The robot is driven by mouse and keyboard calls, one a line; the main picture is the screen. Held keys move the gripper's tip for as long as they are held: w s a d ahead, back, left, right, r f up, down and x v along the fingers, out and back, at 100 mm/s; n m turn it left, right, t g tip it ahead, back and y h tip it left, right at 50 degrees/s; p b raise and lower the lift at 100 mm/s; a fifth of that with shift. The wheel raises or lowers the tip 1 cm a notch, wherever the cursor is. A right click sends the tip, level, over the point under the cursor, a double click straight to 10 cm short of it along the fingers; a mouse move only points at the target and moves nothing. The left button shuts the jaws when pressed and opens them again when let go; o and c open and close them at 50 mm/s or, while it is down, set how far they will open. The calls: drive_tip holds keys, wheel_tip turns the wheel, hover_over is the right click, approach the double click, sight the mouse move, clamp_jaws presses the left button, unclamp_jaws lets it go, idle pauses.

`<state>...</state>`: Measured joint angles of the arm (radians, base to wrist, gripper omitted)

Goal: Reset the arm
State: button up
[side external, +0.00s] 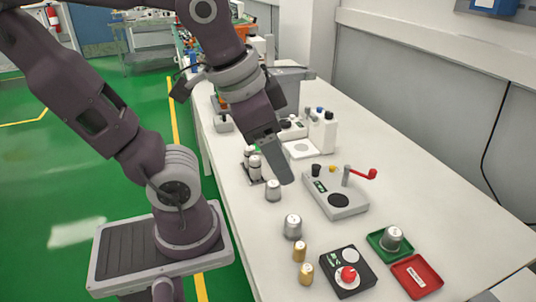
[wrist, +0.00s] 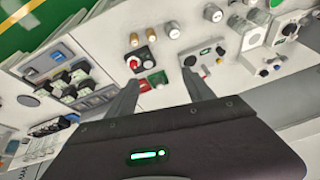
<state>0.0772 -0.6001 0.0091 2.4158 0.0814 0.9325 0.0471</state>
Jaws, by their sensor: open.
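My gripper (side external: 286,178) hangs over the left part of the white table in the side external view, pointing down. In that view only one finger shows clearly. In the wrist view both fingers (wrist: 160,78) stand wide apart, with nothing between them. The gripper looks open and empty. A grey metal canister (side external: 273,190) stands just below and left of the fingertip in the side external view; I see no grip on it. Another grey canister (side external: 292,227) stands nearer the camera.
A grey box with a red crank (side external: 338,195) stands right of my gripper. Nearer are a black box with a red knob (side external: 348,273), brass cylinders (side external: 299,251), a green tray (side external: 376,240) holding a canister, and a red tray (side external: 418,285). White devices (side external: 301,148) stand behind. Table is clear at right.

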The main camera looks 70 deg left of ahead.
drive_tip(key=shift+s+d+n+t, duration=0.25)
drive_tip(key=shift+s+n+t, duration=0.25)
drive_tip(key=shift+s+n, duration=0.35)
drive_tip(key=shift+w, duration=0.1)
idle(0.6)
